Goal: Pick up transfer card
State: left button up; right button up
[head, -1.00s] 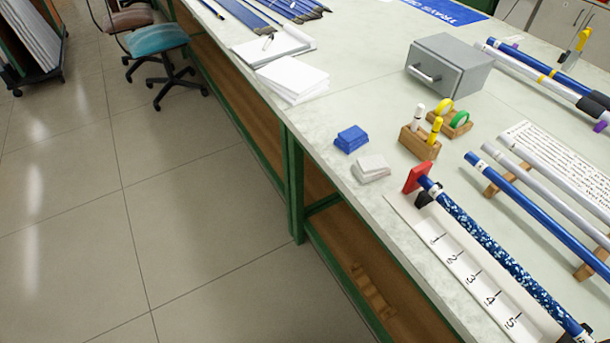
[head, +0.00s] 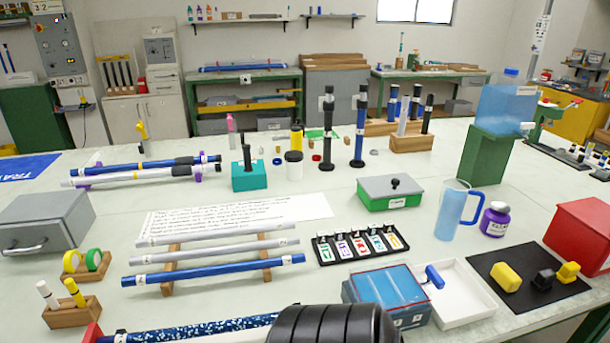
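I cannot tell for sure which thing is the transfer card. A black tray (head: 318,257) right of the rod rack holds several small white cards (head: 359,246) with coloured marks. A large white sheet (head: 290,210) with lines of writing lies flat behind the rack; its writing is too small to read. A blue sheet (head: 27,167) with white letters starting "TRA" lies at the far left edge. No gripper fingers show in the head view. A black ribbed rounded part at the bottom middle hides some of the bench front; I cannot tell what it is.
Rods lie on a wooden rack (head: 166,289). A speckled blue rod (head: 200,331) lies in front. A blue box (head: 385,293), white tray (head: 470,300), black mat (head: 497,258), blue jug (head: 450,212) and green box (head: 390,203) stand to the right. A grey drawer box (head: 50,222) stands left.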

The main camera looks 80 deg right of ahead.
aim_at(372, 230)
jog(key=k+z, duration=0.2)
jog(key=z, duration=2.5)
